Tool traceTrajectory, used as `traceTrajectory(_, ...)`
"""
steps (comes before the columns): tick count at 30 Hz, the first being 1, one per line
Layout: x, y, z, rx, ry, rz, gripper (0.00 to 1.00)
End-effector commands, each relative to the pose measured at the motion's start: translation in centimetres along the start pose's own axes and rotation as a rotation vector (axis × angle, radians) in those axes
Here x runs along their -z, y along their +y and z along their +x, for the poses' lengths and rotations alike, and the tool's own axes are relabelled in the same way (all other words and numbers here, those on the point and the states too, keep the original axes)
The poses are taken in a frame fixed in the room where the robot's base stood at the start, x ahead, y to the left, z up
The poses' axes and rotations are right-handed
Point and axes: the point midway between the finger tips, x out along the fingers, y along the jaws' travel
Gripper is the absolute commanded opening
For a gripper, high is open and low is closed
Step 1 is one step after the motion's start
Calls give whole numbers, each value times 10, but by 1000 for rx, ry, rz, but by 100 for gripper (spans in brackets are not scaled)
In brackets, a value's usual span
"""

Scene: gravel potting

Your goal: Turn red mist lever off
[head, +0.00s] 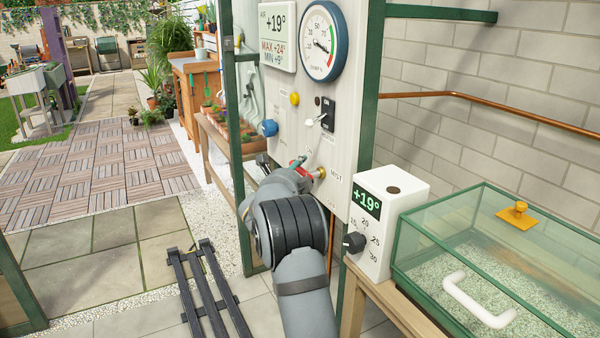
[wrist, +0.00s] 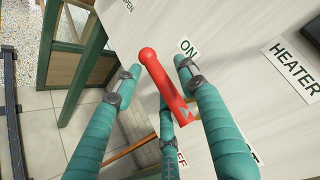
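The red mist lever (wrist: 160,75) has a round knob and lies between my fingers in the wrist view, its knob end toward the upper left. The "ON" label (wrist: 188,48) is to its right; a label partly hidden by my fingers, ending in "FF", is below. In the head view a bit of the red lever (head: 298,163) shows beside the brass valve fitting (head: 320,173) and the "MIST" label. My gripper (wrist: 157,71) is open, its teal fingers on either side of the lever with gaps visible. Much of my gripper is hidden behind my arm in the head view.
The panel also carries a black heater switch (head: 327,115), a blue knob (head: 269,128), a yellow button (head: 295,98) and a round gauge (head: 324,41). A white thermostat box (head: 387,215) and a glass propagator (head: 480,225) stand at the right.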

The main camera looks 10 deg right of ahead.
Motion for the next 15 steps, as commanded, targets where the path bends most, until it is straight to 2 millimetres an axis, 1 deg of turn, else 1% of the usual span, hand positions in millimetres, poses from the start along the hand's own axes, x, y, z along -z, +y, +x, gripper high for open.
traceTrajectory(2,0,0,0,0,0,0,35)
traceTrajectory(15,0,0,0,1,1,0,9)
